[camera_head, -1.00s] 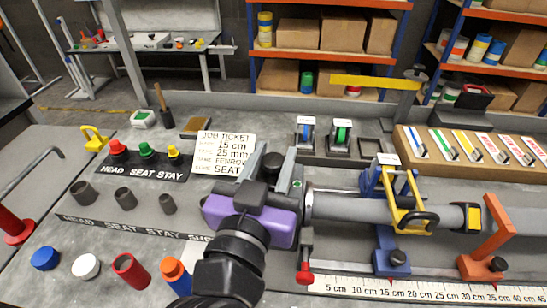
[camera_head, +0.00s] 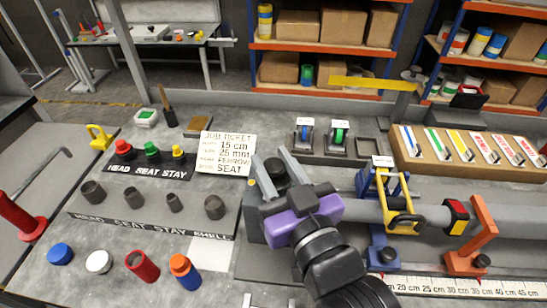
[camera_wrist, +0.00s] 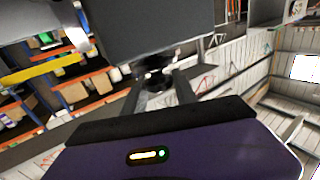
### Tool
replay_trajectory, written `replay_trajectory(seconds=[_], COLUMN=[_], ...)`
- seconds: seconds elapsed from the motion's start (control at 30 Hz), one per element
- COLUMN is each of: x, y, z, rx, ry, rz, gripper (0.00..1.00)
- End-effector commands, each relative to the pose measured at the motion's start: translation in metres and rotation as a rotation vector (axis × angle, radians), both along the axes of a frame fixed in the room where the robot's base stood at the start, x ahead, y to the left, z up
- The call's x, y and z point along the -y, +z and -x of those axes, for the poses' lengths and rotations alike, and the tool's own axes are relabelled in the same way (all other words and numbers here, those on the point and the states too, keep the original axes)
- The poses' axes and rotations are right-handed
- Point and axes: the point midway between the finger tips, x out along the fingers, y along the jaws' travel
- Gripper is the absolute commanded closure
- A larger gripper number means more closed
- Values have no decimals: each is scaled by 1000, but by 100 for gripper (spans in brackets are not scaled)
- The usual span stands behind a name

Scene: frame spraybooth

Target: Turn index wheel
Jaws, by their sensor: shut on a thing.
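My gripper (camera_head: 276,168) has a purple body and two grey fingers, and it reaches over the left end of the tube fixture. The fingers stand on either side of a dark round knob (camera_head: 275,170), which seems to be the index wheel, and are shut on it. In the wrist view the gripper (camera_wrist: 157,88) frames a dark round part (camera_wrist: 155,78) between its fingers. My gripper and arm hide much of the fixture's left end, so the wheel's marks cannot be read.
The grey tube (camera_head: 440,218) runs right through a blue stand (camera_head: 377,225) with a yellow clamp (camera_head: 402,220) and an orange stand (camera_head: 480,235). The job ticket (camera_head: 222,152), coloured caps (camera_head: 152,152) and grey sleeves (camera_head: 134,197) lie left. Coloured cylinders (camera_head: 142,265) stand at the front.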

Motion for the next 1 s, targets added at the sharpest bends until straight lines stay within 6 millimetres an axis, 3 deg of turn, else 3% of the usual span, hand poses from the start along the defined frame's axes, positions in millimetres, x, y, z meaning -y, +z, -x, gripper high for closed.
replay_trajectory(seconds=[0.5,1.0], x=[1,0], y=[-1,-1], z=[-1,-1], rx=[1,-3], ry=[220,281], rz=[1,2], gripper=[100,100])
